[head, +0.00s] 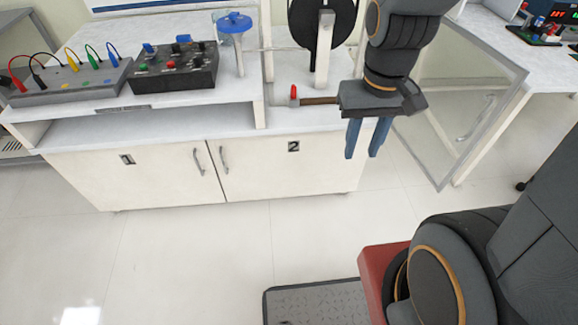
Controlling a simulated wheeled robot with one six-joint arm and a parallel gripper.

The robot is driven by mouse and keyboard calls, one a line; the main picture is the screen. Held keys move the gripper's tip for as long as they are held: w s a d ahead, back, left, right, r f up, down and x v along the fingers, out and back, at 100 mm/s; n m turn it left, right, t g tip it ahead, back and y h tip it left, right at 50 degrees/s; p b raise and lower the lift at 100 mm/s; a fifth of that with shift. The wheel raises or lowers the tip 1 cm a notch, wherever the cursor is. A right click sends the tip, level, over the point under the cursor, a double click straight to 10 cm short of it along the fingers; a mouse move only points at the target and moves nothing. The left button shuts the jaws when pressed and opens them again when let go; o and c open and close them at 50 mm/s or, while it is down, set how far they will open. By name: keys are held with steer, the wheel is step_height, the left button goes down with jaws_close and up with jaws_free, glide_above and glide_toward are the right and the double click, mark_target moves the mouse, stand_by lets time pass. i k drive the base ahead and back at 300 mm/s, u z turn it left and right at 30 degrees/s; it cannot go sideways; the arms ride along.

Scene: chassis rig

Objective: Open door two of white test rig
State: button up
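The white test rig (185,118) stands across the back left of the head view. Door two (290,173) is the right cabinet door, marked with a black "2", and looks closed. Its curved metal handle (223,160) is near its left edge. Door one (130,178) is left of it, marked "1", and also looks closed. My gripper (362,154) points down at the rig's right end, right of the "2" label and well away from the handle. Its blue fingers are apart with nothing visible between them. The fingers overlap the cabinet's right end in the picture.
A framed clear panel (460,100) with a handle stands swung out to the right of my gripper. A red-tipped lever (294,95) and a black wheel (322,25) are on the rig top. The white floor (190,265) before the doors is clear; a dark textured platform (315,303) lies nearer.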

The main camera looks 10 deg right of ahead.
mark_target(248, 168)
steer(key=k, duration=1.25)
steer(key=u, duration=0.7)
steer(key=i, duration=1.5)
steer(key=z, duration=0.1)
